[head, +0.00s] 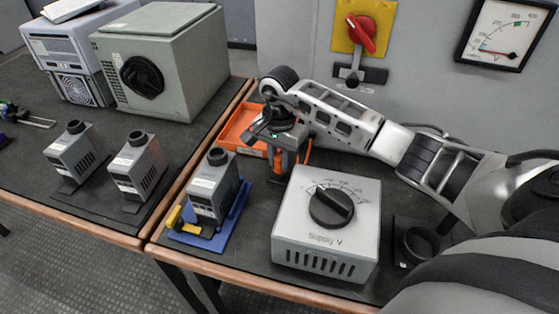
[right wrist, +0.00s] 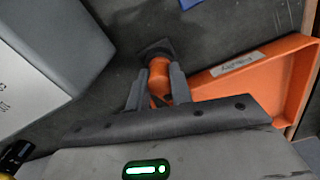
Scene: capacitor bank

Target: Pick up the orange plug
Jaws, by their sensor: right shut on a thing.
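My right gripper (head: 284,158) reaches down over the right bench, between the orange tray and the grey supply box. In the right wrist view its two fingers (right wrist: 158,92) are shut on the orange plug (right wrist: 159,72), one on each side. A dark square piece shows at the plug's far end. Whether the plug touches the bench is hard to tell. In the head view the plug (head: 277,161) is mostly hidden by the gripper. My left gripper is not in view.
The orange tray (head: 227,139) lies just left of the gripper. The supply box (head: 289,240) with a black dial stands in front. A grey capacitor block (head: 211,198) sits on a blue base. A wall panel with a red switch (head: 362,32) stands behind.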

